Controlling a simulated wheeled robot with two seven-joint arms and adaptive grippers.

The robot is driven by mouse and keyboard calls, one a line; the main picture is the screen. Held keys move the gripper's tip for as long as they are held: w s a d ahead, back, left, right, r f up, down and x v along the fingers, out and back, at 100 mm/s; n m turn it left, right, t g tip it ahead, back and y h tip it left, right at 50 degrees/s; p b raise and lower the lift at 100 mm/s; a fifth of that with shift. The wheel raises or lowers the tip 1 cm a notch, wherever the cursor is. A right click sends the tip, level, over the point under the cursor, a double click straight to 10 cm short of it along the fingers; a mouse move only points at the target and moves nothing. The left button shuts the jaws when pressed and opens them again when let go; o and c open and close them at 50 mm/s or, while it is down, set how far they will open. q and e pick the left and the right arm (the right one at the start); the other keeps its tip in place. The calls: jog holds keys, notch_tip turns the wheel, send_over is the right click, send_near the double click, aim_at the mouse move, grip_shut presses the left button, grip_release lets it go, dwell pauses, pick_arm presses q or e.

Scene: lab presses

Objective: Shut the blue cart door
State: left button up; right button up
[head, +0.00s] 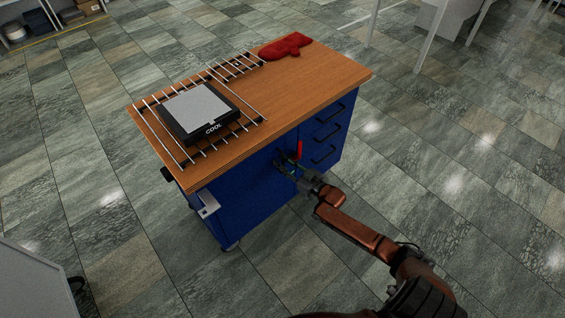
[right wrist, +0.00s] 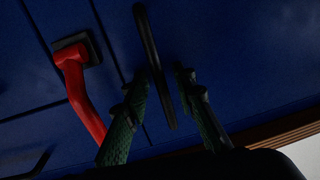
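The blue cart (head: 325,150) stands with its wooden top upward. Its blue door (head: 240,190) is the left part of the near face and looks nearly flush; I cannot tell whether a small gap is left. In the right wrist view, the door's black bar handle (right wrist: 153,65) lies between the two green fingers of my right gripper (right wrist: 160,85). The fingers are apart, one each side of the bar, with gaps visible. In the head view, my right gripper (head: 284,163) is at the door's right edge. My left gripper is not in view.
A red lever handle (head: 299,149) is beside the door handle and also shows in the right wrist view (right wrist: 76,85). Drawers (head: 325,133) are to the right. On the top (head: 340,72) lie a wire rack, a black-and-grey box (head: 199,110) and a red mitt (head: 285,46). Floor around is clear.

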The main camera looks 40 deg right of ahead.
jog(key=shift+s, duration=0.3)
jog(key=s+d, duration=0.1)
jog(key=s, duration=1)
jog(key=shift+s+d, duration=0.15)
jog(key=shift+d, duration=0.2)
